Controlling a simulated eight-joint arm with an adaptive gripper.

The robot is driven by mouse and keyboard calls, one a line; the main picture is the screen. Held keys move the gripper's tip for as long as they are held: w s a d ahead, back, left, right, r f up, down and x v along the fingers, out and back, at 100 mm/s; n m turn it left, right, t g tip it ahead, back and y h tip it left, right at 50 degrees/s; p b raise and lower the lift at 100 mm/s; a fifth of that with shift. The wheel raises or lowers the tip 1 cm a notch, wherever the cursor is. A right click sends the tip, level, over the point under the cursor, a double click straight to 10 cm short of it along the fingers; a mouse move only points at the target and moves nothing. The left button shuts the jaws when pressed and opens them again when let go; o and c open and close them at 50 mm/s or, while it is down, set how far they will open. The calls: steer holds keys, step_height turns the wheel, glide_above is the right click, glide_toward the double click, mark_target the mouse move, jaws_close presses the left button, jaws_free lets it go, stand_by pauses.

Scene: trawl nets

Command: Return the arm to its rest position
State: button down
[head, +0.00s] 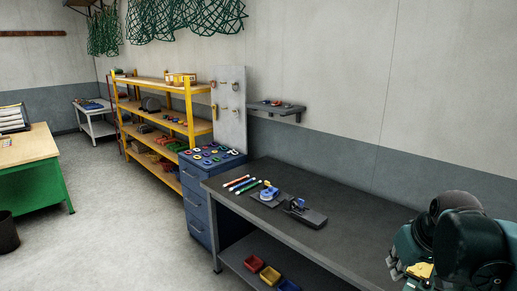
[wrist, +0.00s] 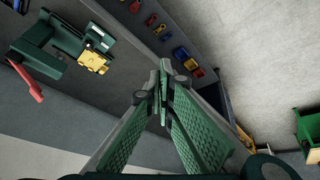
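My gripper (wrist: 160,88) fills the middle of the wrist view. Its two fingers have green ribbed inner pads and slope together until their tips meet. No object shows between them. In the head view a dark, rounded part of my arm (head: 466,235) stands at the lower right, over the right end of the bench. I cannot make out the fingertips there.
The grey bench (head: 345,205) holds pens (head: 240,184), a blue-and-white item (head: 268,192) and a dark block (head: 305,212). A blue drawer cabinet (head: 195,205) stands beyond. The wrist view shows a green fixture with a yellow block (wrist: 94,61). The left floor has free room.

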steer(key=s+a+f+t, duration=0.1)
steer(key=s+a+f, duration=0.1)
steer(key=s+a, duration=0.2)
steer(key=s+a+f+t+b, duration=0.1)
steer(key=s+a, duration=0.4)
steer(key=a, duration=0.6)
steer(key=shift+s+a+f+m+y, duration=0.3)
steer(key=shift+f+y, duration=0.1)
steer(key=shift+f, duration=0.4)
steer(key=c, duration=1)
jaws_free()
steer(key=shift+o, duration=0.2)
